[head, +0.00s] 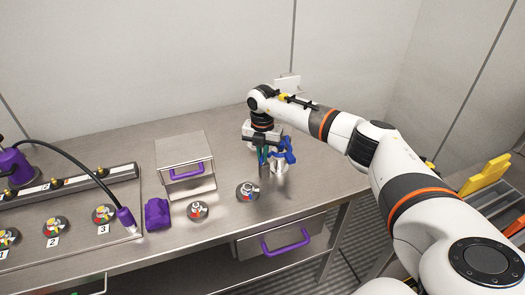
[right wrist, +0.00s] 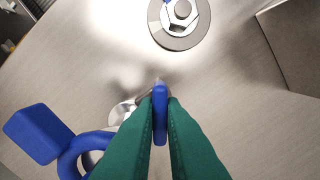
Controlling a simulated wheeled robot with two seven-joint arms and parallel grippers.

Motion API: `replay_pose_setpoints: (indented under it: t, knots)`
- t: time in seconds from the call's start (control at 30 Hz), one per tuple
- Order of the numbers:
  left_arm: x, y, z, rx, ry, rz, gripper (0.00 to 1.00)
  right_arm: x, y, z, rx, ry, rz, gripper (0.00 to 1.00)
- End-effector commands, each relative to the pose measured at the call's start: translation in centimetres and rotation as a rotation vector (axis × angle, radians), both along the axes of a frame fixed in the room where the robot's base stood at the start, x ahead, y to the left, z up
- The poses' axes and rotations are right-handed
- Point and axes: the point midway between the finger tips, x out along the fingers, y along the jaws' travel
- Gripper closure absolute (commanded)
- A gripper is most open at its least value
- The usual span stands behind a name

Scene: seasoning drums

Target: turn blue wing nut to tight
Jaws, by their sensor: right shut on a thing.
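The blue wing nut (head: 287,150) shows at the right side of the gripper in the head view, above the bench top. In the right wrist view, a blue upright part (right wrist: 159,115) lies between the green fingertips of my right gripper (right wrist: 160,105), which is shut on it. A blue ring and block (right wrist: 38,133) show at the left of that view. My right gripper (head: 263,158) points down in the head view. The fingers hide part of the wing nut and its base. My left gripper is not in view.
A metal box (head: 182,155) with a purple handle stands at the back left. A drawer with a purple handle (head: 286,243) is under the bench edge.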

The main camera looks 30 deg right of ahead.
Motion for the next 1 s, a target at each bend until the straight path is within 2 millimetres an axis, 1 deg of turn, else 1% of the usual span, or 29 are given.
replay_pose_setpoints:
  t: [0.03,0.2,0.4,0.93,0.97,1.0]
  knots:
    - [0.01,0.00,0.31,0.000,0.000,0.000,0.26,0.07,-0.02,0.25,0.000,-0.002,-0.033,1.00]
    - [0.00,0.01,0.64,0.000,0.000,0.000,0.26,0.10,-0.04,0.23,0.000,-0.004,-0.123,1.00]
    - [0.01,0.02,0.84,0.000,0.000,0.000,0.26,0.12,-0.07,0.21,0.000,-0.005,-0.185,1.00]
    - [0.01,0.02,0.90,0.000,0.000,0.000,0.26,0.15,-0.10,0.19,0.000,-0.006,-0.208,1.00]
    - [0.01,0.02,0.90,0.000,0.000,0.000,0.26,0.15,-0.10,0.19,0.000,-0.006,-0.207,0.89]
    - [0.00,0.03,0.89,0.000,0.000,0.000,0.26,0.15,-0.10,0.19,0.000,-0.006,-0.207,0.83]
